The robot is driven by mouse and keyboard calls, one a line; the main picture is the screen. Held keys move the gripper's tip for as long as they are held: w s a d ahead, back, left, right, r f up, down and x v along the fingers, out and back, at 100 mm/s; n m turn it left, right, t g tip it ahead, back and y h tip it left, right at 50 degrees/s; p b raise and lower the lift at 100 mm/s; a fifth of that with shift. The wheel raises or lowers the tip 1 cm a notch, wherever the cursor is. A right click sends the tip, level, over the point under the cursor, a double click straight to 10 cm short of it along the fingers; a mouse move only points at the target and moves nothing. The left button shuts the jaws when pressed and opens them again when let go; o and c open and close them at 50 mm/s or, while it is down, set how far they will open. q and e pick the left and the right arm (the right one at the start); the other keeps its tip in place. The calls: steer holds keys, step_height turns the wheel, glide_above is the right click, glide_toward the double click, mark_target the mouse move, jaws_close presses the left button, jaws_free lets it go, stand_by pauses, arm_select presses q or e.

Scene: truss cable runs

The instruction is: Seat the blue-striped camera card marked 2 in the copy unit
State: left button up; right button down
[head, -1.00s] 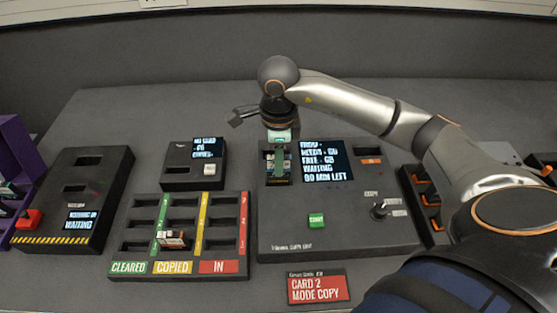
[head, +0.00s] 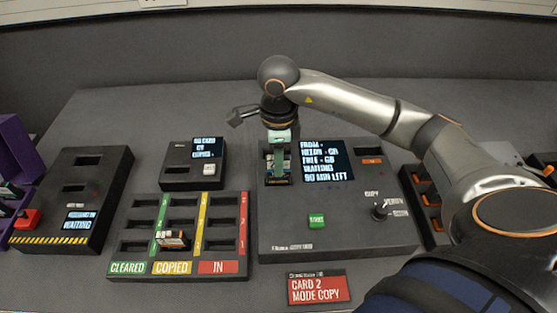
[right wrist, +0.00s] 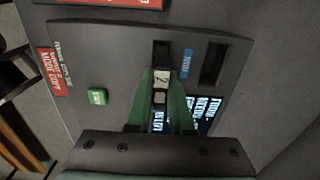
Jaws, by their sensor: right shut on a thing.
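The copy unit (head: 340,235) is the large dark panel at the centre right of the head view. My right gripper (head: 279,165) points down over its upper left part. In the right wrist view its green fingers (right wrist: 161,92) are shut on a small card marked 2 (right wrist: 161,78). The card's far end lies by a dark slot (right wrist: 161,50) in the unit; I cannot tell how far it is in. Its stripe colour is not clear. My left gripper is not in view.
The unit carries a green start button (head: 316,221), a screen (head: 326,160) and a knob (head: 380,211). A sorting tray (head: 119,255) with a card in it stands left. A red sign (head: 318,288) reads card 2, mode copy. A small reader (head: 178,174) stands behind the tray.

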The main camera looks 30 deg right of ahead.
mark_target(279, 181)
steer(key=shift+f+b, duration=1.6)
steer(key=shift+b, duration=0.15)
stand_by(1.5)
steer(key=shift+c, duration=2.1)
jaws_free()
steer(key=shift+r, duration=0.1)
steer(key=shift+r+p, duration=2.6)
steer(key=shift+r, duration=1.1)
